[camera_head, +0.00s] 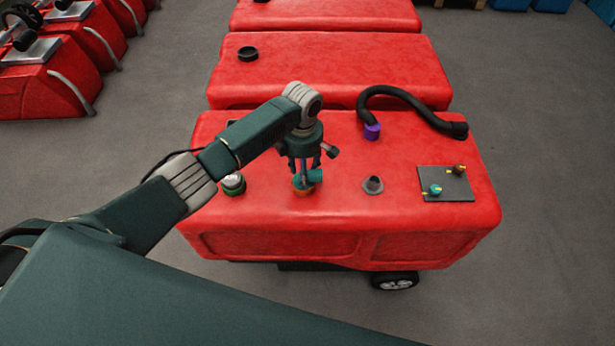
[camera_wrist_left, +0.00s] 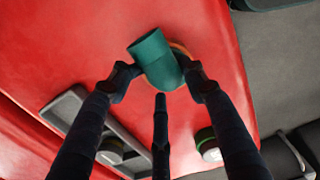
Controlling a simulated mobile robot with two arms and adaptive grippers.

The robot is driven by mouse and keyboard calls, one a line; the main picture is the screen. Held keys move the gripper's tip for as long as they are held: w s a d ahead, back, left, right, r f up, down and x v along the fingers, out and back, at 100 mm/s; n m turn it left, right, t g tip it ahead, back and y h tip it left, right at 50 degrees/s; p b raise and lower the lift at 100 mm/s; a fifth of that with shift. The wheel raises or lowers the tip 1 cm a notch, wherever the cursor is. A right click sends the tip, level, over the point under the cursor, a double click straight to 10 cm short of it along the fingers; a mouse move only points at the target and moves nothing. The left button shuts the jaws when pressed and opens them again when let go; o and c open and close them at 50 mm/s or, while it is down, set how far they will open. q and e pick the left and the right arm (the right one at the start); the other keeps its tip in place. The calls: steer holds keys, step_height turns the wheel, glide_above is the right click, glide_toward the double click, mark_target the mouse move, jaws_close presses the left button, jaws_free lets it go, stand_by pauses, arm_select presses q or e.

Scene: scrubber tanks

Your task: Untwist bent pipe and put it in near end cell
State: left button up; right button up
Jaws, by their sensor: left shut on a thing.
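The bent pipe is a short teal elbow (camera_head: 314,176) near the front middle of the red tank (camera_head: 400,220). It sits over an orange ring (camera_head: 303,191). My left gripper (camera_head: 304,168) reaches down from above and is shut on the pipe. In the left wrist view the teal pipe (camera_wrist_left: 153,55) shows between the fingertips (camera_wrist_left: 158,80), with the orange ring (camera_wrist_left: 181,50) partly behind it. A grey tray with cells (camera_wrist_left: 68,105) lies on the tank in that view; my fingers cover part of it. In the head view my arm hides most of the tray. My right gripper is not in view.
A green-banded round fitting (camera_head: 233,185) stands left of the pipe. Right of it are a grey flanged port (camera_head: 373,184), a dark plate with two small valves (camera_head: 447,187), and a black hose (camera_head: 405,93) with a purple end (camera_head: 372,131). More red tanks stand behind.

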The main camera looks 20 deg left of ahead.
arm_select(q)
steer(key=shift+s+f+n+p, duration=0.4)
steer(key=shift+s+n+p, duration=0.1)
steer(key=shift+s+p, duration=0.3)
steer(key=shift+c, duration=0.5)
steer(key=shift+f, duration=0.1)
steer(key=shift+c, duration=0.2)
steer(key=shift+n+p, duration=0.4)
steer(key=shift+p, duration=0.25)
jaws_close()
steer(key=shift+n+p, duration=0.45)
steer(key=shift+n, duration=0.05)
steer(key=shift+s, duration=0.1)
steer(key=o, duration=1.3)
jaws_free()
steer(key=shift+o, duration=0.2)
